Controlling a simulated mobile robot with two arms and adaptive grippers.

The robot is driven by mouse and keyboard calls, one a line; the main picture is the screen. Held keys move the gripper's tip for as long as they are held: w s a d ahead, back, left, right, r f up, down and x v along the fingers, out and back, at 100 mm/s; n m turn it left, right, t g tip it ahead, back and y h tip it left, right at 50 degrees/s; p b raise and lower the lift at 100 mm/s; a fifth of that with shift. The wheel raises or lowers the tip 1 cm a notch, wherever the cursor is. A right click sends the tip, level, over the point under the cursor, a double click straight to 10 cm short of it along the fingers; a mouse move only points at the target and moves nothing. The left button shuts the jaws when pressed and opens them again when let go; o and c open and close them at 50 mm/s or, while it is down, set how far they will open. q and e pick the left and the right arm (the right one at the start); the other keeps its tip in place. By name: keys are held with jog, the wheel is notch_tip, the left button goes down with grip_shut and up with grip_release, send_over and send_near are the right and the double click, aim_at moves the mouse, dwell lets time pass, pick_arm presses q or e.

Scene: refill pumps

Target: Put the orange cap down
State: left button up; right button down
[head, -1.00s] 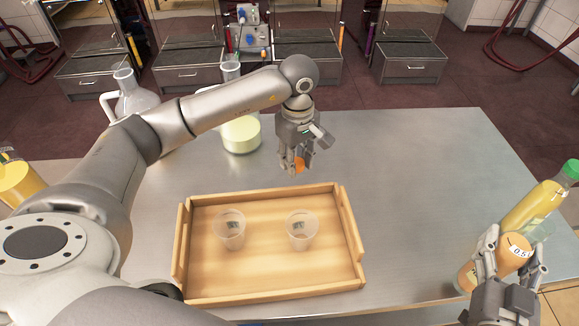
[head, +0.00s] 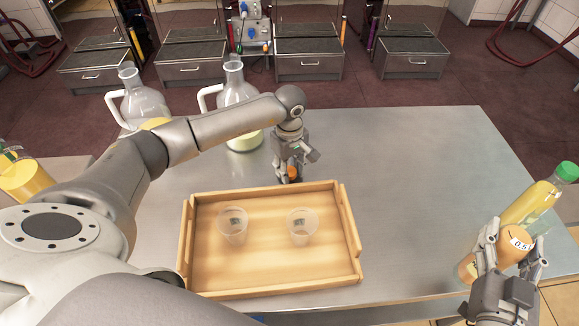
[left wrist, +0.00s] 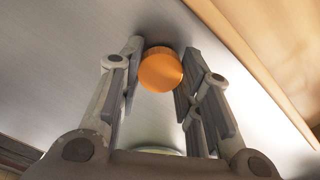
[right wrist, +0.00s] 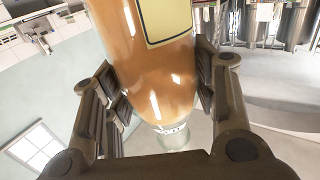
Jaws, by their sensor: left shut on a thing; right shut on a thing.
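The orange cap (left wrist: 161,70) is between the fingertips of my left gripper (left wrist: 158,72) in the left wrist view. In the head view the cap (head: 293,172) is low behind the tray's far edge, and my left gripper (head: 290,176) is shut on it. It is at or just above the metal table; I cannot tell whether it touches. My right gripper (head: 510,246) is shut on an orange bottle (head: 513,247) at the table's right edge. The bottle's orange body (right wrist: 155,60) fills the middle of the right wrist view.
A wooden tray (head: 265,288) holds two clear cups (head: 233,226) (head: 302,226). Two jugs (head: 143,105) (head: 236,95) stand behind my left arm. A green-capped yellow bottle (head: 535,202) is at the right. The table (head: 420,180) is clear right of the tray.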

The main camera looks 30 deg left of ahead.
aim_at(290, 171)
pick_arm(q)
jog(key=shift+f+b, duration=0.4)
jog(key=shift+b, duration=0.05)
jog(key=o, duration=1.1)
jog(key=shift+r, duration=0.15)
jog(key=shift+r+p, duration=0.45)
jog(key=shift+p, duration=0.2)
jog(key=shift+r+b, duration=1.55)
jog(key=shift+r, duration=4.3)
